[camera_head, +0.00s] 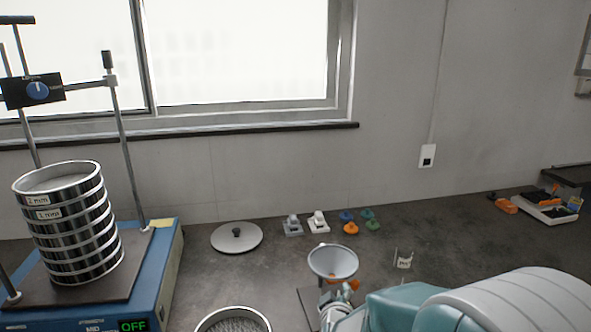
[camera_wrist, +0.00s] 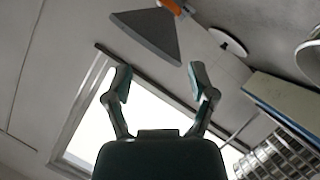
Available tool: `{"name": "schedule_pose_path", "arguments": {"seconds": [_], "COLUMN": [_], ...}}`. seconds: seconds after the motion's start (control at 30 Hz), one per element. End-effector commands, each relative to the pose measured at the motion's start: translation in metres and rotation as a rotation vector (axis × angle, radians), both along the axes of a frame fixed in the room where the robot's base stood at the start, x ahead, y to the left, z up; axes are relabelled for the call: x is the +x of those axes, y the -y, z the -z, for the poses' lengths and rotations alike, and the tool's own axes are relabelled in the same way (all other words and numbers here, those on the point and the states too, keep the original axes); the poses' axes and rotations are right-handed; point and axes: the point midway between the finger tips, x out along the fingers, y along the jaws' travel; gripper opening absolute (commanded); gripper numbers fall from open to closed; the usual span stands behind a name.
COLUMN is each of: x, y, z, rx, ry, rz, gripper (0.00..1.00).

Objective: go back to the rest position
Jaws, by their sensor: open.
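My gripper (camera_wrist: 158,70) shows in the wrist view with its two teal-grey fingers spread apart and nothing between them. Through the gap I see the bright window and wall. In the head view my teal and white arm fills the lower right, and I cannot make out the fingers there. The sieve stack (camera_head: 70,225) stands on the blue shaker (camera_head: 165,265) at the left, below its clamp bar. Both also show tilted at the right of the wrist view, the stack (camera_wrist: 280,158) and the shaker (camera_wrist: 285,103).
A funnel (camera_head: 333,262) stands close to my arm, front centre. A filled round pan (camera_head: 233,321) is at the front edge. A grey lid (camera_head: 237,238), small weights (camera_head: 318,221) and coloured knobs (camera_head: 351,228) lie behind. A white tray (camera_head: 545,208) is far right.

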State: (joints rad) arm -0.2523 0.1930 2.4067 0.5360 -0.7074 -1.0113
Motion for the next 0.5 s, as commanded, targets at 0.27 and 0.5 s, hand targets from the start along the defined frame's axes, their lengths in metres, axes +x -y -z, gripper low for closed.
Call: {"name": "schedule_pose_path", "arguments": {"seconds": [0.27,0.5], "x": [-0.049,-0.119], "y": [-0.001,0.013], "z": [-0.054,-0.085], "rx": [0.308,0.469], "ry": [-0.18,-0.374], "rz": [-0.04,0.027], "gripper": [0.73,0.73]}}
